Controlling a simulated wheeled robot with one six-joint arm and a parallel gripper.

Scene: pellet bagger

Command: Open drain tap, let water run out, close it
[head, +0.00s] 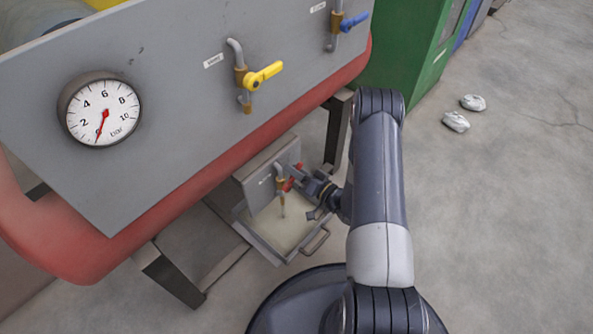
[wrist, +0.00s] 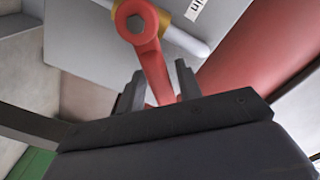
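The drain tap (head: 280,185) is a small brass tap on a low grey plate under the red tank. Its red lever (head: 290,184) is partly hidden by my gripper in the head view. A thin pale streak below the spout looks like water running into the tray (head: 262,246), where pale liquid stands. My gripper (head: 302,180) is at the lever. In the wrist view, the red lever (wrist: 152,60) runs from its pivot bolt down between the two dark fingers (wrist: 160,88). Narrow gaps seem to show on both sides of the lever, so the fingers look open around it.
A yellow-handled tap (head: 262,75) and a blue-handled tap (head: 350,22) sit on the grey panel above. The pressure gauge (head: 100,108) reads near 0 bar. Tank legs (head: 172,278) flank the tray. Two pale lumps (head: 457,122) lie on the otherwise clear floor at right.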

